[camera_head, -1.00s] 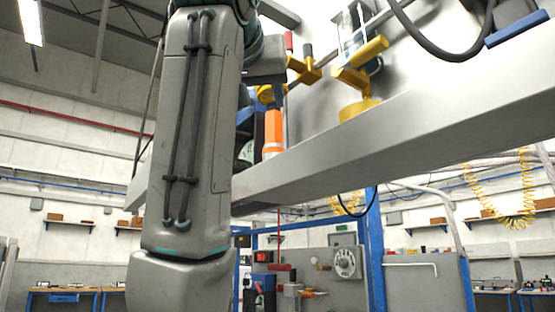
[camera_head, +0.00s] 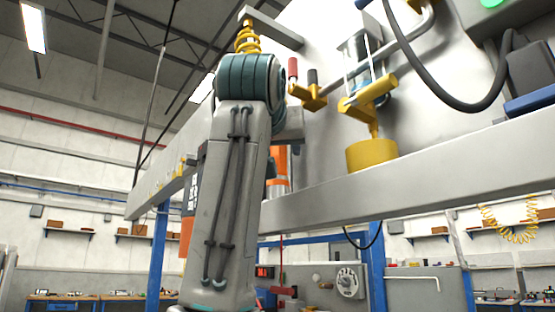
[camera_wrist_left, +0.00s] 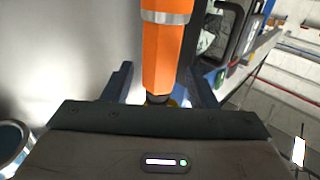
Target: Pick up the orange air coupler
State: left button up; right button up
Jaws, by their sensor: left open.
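The orange air coupler (camera_head: 282,160) shows as an upright orange body with a silver band, partly hidden behind my left arm in the head view. In the left wrist view the coupler (camera_wrist_left: 161,58) stands between the two dark fingers, with its silver band at the top and a dark narrow end near the palm. My left gripper (camera_wrist_left: 158,82) is open, with a finger on each side of the coupler; a gap shows at the left finger, and contact on the right is unclear. In the head view this gripper is mostly hidden by my arm. My right gripper is not in view.
A grey beam (camera_head: 420,165) runs across the panel close to the coupler. Yellow valve fittings (camera_head: 372,152) and a red-and-black-handled yellow fitting (camera_head: 313,96) sit to the right. A black cable (camera_head: 440,52) hangs at upper right.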

pick_arm(q)
jog(key=shift+w+d+f, duration=0.15)
jog(key=shift+w, duration=0.7)
jog(key=shift+s, duration=0.15)
jog(key=shift+c, duration=0.2)
jog(key=shift+s, duration=0.15)
jog(key=c, duration=0.4)
grip_shut()
